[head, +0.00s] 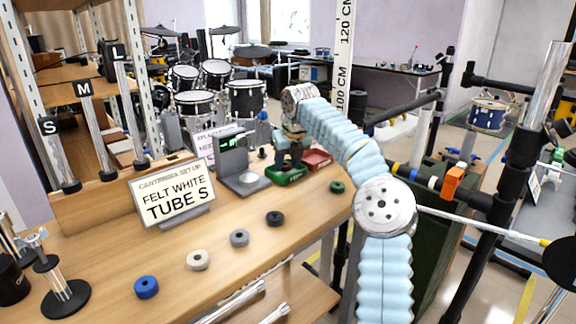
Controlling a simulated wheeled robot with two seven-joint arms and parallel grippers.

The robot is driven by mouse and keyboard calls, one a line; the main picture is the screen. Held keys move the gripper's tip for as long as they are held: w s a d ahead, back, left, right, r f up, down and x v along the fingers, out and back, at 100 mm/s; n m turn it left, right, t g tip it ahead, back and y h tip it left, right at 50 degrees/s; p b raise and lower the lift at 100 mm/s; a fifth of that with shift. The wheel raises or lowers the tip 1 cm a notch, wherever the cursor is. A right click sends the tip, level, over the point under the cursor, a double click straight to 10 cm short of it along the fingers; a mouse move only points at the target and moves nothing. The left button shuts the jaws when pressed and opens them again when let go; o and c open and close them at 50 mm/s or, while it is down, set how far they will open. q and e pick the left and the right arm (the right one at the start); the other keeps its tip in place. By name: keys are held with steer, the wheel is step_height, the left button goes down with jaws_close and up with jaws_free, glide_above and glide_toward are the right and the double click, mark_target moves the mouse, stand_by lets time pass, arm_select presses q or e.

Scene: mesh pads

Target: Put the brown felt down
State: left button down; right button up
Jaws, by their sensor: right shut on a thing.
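My right arm reaches up from the bottom of the head view and bends down over the back of the wooden bench. Its gripper (292,136) is small and partly hidden by its own wrist, just above a green tray (288,177). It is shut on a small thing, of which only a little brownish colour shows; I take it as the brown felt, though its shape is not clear. My left gripper is not in view.
A sign reading "FELT WHITE TUBE S" (173,193) stands at the left, before tubes marked S, M and L. A grey device (240,165) stands left of the green tray, a red tray (318,160) right of it. The bench (215,290) is bare around the felts.

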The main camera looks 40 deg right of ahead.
steer(key=shift+d+f, duration=0.1)
steer(key=shift+f, duration=0.55)
steer(key=shift+s+f, duration=0.1)
steer(key=shift+f, duration=0.05)
steer(key=o, duration=0.8)
steer(key=shift+v, duration=3.9)
